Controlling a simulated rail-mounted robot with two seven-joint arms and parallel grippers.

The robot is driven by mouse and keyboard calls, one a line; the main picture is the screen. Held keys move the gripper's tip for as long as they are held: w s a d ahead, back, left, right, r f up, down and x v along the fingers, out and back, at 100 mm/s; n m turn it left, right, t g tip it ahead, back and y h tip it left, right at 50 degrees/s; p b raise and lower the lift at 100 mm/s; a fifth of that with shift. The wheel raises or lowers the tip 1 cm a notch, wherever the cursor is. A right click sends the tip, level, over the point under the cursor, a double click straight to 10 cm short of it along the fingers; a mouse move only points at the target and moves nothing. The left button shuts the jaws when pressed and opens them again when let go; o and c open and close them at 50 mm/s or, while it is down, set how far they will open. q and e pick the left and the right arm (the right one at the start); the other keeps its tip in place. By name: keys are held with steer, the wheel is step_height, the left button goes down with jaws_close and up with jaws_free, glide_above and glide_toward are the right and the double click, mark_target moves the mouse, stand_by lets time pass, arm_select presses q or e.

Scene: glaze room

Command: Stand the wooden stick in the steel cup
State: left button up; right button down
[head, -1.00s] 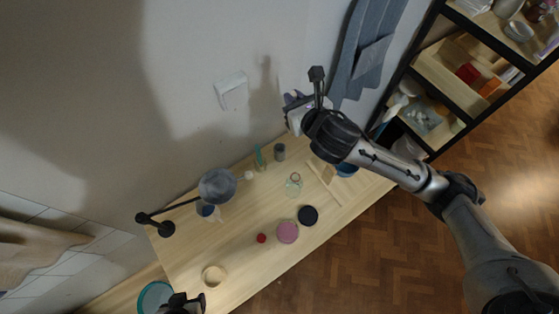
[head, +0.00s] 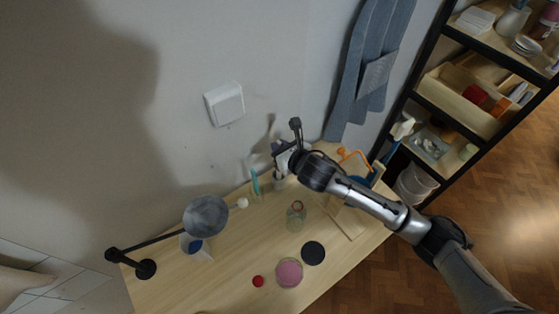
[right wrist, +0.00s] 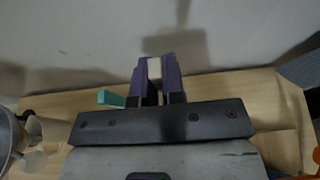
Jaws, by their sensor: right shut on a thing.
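My right gripper (head: 279,157) is over the back edge of the wooden table in the head view. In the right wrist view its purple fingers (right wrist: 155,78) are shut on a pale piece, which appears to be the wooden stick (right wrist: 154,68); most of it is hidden. The steel cup (head: 280,182) stands on the table just below the gripper in the head view, partly covered by it. I cannot tell whether the stick's lower end is inside the cup. My left gripper is not in view.
A teal upright object (head: 255,182) stands close left of the cup. The wall is close behind.

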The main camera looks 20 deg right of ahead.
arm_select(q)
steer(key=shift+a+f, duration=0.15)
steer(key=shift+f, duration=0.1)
arm_select(e)
steer(key=shift+f, duration=2.4)
steer(key=c, duration=1.4)
jaws_free()
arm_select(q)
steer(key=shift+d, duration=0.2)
arm_select(e)
steer(key=shift+o, duration=0.9)
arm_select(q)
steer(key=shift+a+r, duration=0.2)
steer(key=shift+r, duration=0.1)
arm_select(e)
steer(key=v, duration=1.2)
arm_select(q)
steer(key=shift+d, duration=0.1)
arm_select(e)
steer(key=shift+d, duration=0.1)
